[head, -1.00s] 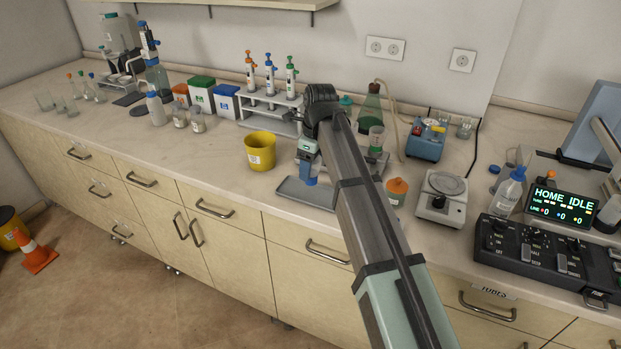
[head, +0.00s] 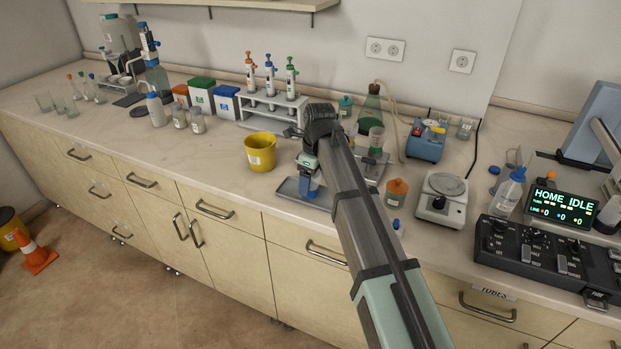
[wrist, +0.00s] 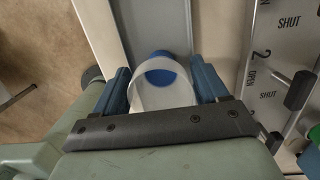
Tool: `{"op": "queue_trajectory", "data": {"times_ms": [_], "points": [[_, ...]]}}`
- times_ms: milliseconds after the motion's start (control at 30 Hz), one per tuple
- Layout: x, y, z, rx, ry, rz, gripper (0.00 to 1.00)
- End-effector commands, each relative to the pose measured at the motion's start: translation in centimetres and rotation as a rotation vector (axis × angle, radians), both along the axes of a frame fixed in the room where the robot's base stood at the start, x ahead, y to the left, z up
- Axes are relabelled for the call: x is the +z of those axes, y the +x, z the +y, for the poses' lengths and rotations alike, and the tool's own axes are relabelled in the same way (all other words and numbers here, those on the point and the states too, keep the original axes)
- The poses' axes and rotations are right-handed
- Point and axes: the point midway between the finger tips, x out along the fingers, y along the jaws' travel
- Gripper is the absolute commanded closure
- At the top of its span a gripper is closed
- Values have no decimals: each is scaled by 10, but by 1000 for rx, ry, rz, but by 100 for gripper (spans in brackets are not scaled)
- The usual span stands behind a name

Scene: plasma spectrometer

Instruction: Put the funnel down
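The funnel (wrist: 165,94) has a pale translucent wall and a blue part inside it in the wrist view. My gripper (wrist: 165,88) has its two dark blue fingers closed on opposite sides of the funnel's wall. In the head view my gripper (head: 308,184) points down over the shallow grey tray (head: 288,187) near the bench's front edge. The funnel is mostly hidden there by the gripper, and a little blue shows low between the fingers. I cannot tell whether the funnel touches the tray. The tray also shows behind it in the wrist view (wrist: 155,22).
A yellow tub (head: 260,153) stands just left of the tray. An orange-capped bottle (head: 396,193) and a balance (head: 442,197) stand to the right. A panel with levers marked OPEN and SHUT (wrist: 268,70) is close on the right in the wrist view.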

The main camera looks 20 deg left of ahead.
Motion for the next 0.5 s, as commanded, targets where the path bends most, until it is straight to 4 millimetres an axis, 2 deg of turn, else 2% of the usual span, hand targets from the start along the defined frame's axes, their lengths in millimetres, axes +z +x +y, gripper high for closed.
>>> {"op": "queue_trajectory", "data": {"times_ms": [33,133,500], "points": [[0,0,0,0,0,0,22],[0,0,0,0,0,0,13],[6,0,0,0,0,0,13]]}}
